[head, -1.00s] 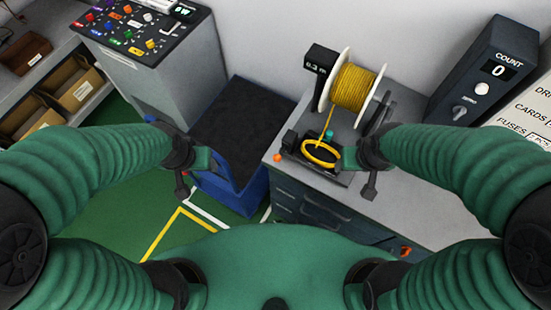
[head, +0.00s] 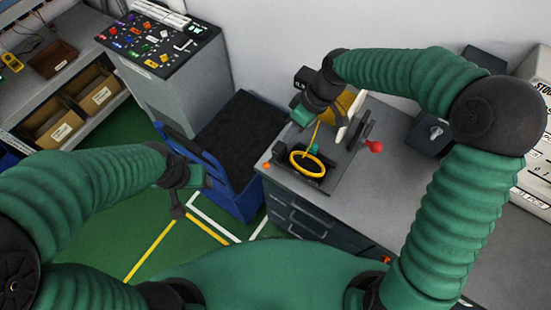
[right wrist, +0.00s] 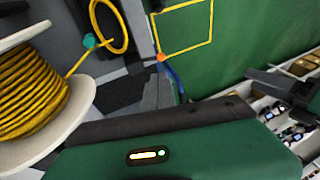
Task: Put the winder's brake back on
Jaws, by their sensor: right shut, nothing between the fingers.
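The winder stands on the grey bench, with its yellow-wound spool (head: 340,104) partly hidden behind my right arm. The spool's white flange and yellow line show large in the right wrist view (right wrist: 28,92). A yellow ring of line (head: 308,176) lies in front of it, also in the right wrist view (right wrist: 125,32), beside a small teal part (head: 314,147). A lever with a red knob (head: 375,146) is right of the spool; I cannot tell which part is the brake. My right gripper (head: 302,114) is shut and empty, left of the spool. My left gripper (head: 178,208) hangs over the floor; its jaws are unclear.
A blue bin (head: 236,180) with a dark top stands left of the bench (head: 440,212). A control panel (head: 155,45) is behind it. Shelves with cardboard boxes (head: 52,125) are at far left. A dark box with a knob (head: 430,135) is right of the winder.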

